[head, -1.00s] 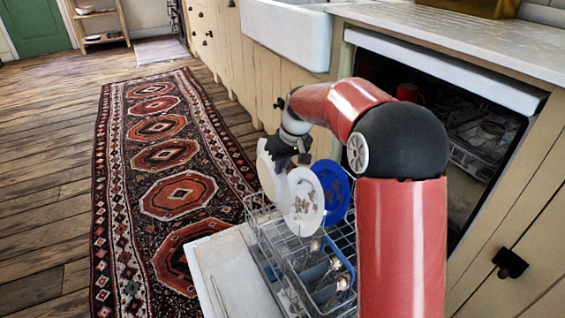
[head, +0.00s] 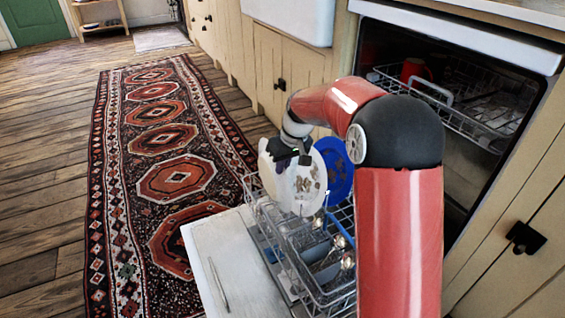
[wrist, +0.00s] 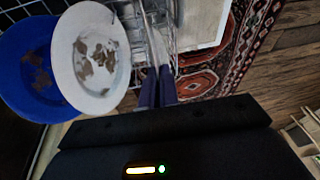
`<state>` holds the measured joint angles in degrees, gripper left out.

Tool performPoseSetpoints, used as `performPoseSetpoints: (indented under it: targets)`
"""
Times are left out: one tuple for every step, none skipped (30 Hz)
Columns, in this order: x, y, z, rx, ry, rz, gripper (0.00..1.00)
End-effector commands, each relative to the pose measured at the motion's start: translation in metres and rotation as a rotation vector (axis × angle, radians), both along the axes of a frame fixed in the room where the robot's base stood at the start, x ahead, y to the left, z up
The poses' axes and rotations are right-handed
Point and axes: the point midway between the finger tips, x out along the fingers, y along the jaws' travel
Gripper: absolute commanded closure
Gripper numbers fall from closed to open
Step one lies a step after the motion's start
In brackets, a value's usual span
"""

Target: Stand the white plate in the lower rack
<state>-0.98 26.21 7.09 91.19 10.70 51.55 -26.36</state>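My gripper (head: 283,156) is shut on the rim of a white plate (head: 269,176), which hangs upright over the left part of the lower rack (head: 322,262). In the wrist view the fingers (wrist: 157,92) pinch this plate (wrist: 153,45), seen nearly edge-on. A second white plate (head: 308,186) with brown stains stands just right of it; it also shows in the wrist view (wrist: 90,75). A blue plate (head: 338,170) stands behind that one. I cannot tell whether the held plate's lower edge touches the rack wires.
The rack sits over the open dishwasher door (head: 222,262), with cutlery (head: 345,250) at its right. An upper rack (head: 470,115) with a red mug (head: 415,70) is inside the machine. A patterned rug (head: 165,180) lies left on the wooden floor.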

Motion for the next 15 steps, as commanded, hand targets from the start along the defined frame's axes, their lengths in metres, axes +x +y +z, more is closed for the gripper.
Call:
performPoseSetpoints:
  targets:
    - [0.000,0.000,-0.007,0.001,-0.002,0.000,1.00]
    - [0.000,0.000,-0.010,0.001,-0.002,0.000,1.00]
    - [0.000,0.000,-0.014,0.001,-0.002,0.000,1.00]
    - [0.000,0.000,-0.017,0.001,-0.002,0.000,1.00]
    - [0.000,0.000,-0.019,0.001,-0.002,0.000,1.00]
    - [0.001,0.000,-0.023,0.000,-0.002,0.000,1.00]
    - [0.001,0.000,-0.025,0.001,-0.003,-0.001,1.00]
    - [0.001,0.000,-0.027,0.001,-0.003,-0.001,1.00]
    - [0.001,0.000,-0.030,0.001,-0.003,-0.001,1.00]
    - [0.001,0.000,-0.032,0.001,-0.003,-0.001,1.00]
    - [0.001,0.000,-0.034,0.001,-0.003,-0.001,1.00]
    - [0.001,0.000,-0.036,0.001,-0.003,-0.001,1.00]
    - [0.001,0.000,-0.037,0.001,-0.003,-0.001,1.00]
    - [0.001,0.000,-0.038,0.001,-0.003,-0.001,1.00]
    - [0.001,0.000,-0.039,0.001,-0.003,-0.001,1.00]
